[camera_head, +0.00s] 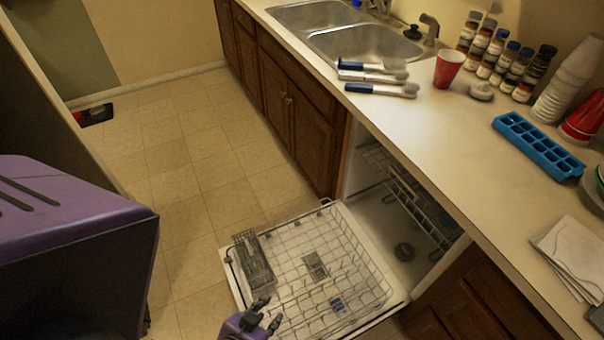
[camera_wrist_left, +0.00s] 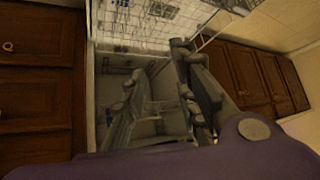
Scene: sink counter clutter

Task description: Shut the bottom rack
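The bottom rack (camera_head: 318,262), a white wire basket, is pulled out of the dishwasher and sits over its lowered door (camera_head: 236,283). A grey cutlery basket (camera_head: 253,262) stands at its left side. The dishwasher's interior (camera_head: 392,222) is open on the right, with an upper rack (camera_head: 408,197) inside. My left gripper (camera_head: 264,313) is at the front left part of the rack, near its edge; I cannot tell whether it touches. Its two fingers are apart with nothing between them in the left wrist view (camera_wrist_left: 158,65), where white rack wires (camera_wrist_left: 140,30) show beyond. My right gripper is not in view.
Wooden cabinets (camera_head: 287,100) flank the dishwasher under the counter (camera_head: 440,130). The counter holds a sink, brushes, a red cup (camera_head: 448,68), spice jars and a blue ice tray (camera_head: 538,146). The tiled floor (camera_head: 180,150) left of the door is mostly clear.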

